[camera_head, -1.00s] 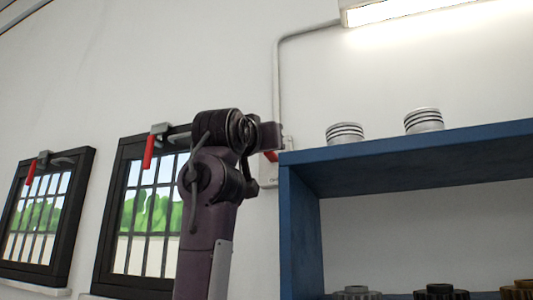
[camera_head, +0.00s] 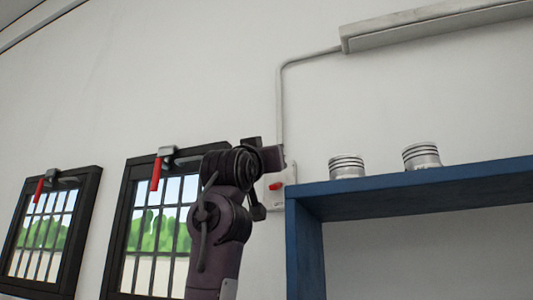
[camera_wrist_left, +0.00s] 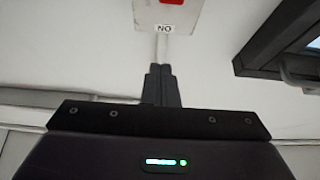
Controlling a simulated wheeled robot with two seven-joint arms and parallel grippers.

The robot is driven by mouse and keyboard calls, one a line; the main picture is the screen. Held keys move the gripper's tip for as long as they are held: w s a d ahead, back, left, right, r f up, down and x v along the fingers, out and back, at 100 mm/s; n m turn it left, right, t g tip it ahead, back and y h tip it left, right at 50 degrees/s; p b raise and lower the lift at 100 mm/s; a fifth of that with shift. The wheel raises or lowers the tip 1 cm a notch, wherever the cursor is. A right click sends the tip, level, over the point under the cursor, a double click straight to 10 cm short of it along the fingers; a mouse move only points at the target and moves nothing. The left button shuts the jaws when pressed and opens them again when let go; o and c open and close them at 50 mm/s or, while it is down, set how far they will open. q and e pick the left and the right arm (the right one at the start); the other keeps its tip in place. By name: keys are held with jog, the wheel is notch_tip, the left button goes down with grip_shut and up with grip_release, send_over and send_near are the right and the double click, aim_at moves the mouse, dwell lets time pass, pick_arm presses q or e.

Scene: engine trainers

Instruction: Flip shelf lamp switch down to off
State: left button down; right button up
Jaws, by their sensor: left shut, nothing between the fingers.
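The shelf lamp (camera_head: 430,28) on the wall at the upper right is dark. Its switch plate (camera_head: 290,178) is on the wall beside the shelf's upper left corner, with a red switch lever (camera_head: 276,186) low on it, just above a small label. In the left wrist view the plate (camera_wrist_left: 150,12) and part of the red lever (camera_wrist_left: 172,2) show at the top edge, with a label there. My left gripper (camera_wrist_left: 161,72) is shut and empty, its fingertips near the plate and seen apart from the lever. In the head view my left arm hides most of the gripper. My right gripper is out of view.
A blue shelf (camera_head: 420,195) stands at the right, with two metal pistons (camera_head: 347,167) (camera_head: 421,156) on top. A conduit (camera_head: 280,100) runs from the plate up to the lamp. Two barred windows (camera_head: 150,230) (camera_head: 50,235) with red handles are at the left. The wall above is clear.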

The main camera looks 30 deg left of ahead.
pick_arm(q)
jog(key=s+d+f+b, duration=0.1)
jog(key=s+f+b, duration=0.4)
jog(key=s+f, duration=0.1)
jog(key=shift+d+f, duration=0.2)
jog(key=shift+f, duration=0.5)
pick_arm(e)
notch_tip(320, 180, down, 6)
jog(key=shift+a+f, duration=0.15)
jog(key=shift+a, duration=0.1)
pick_arm(q)
jog(key=shift+s, duration=0.15)
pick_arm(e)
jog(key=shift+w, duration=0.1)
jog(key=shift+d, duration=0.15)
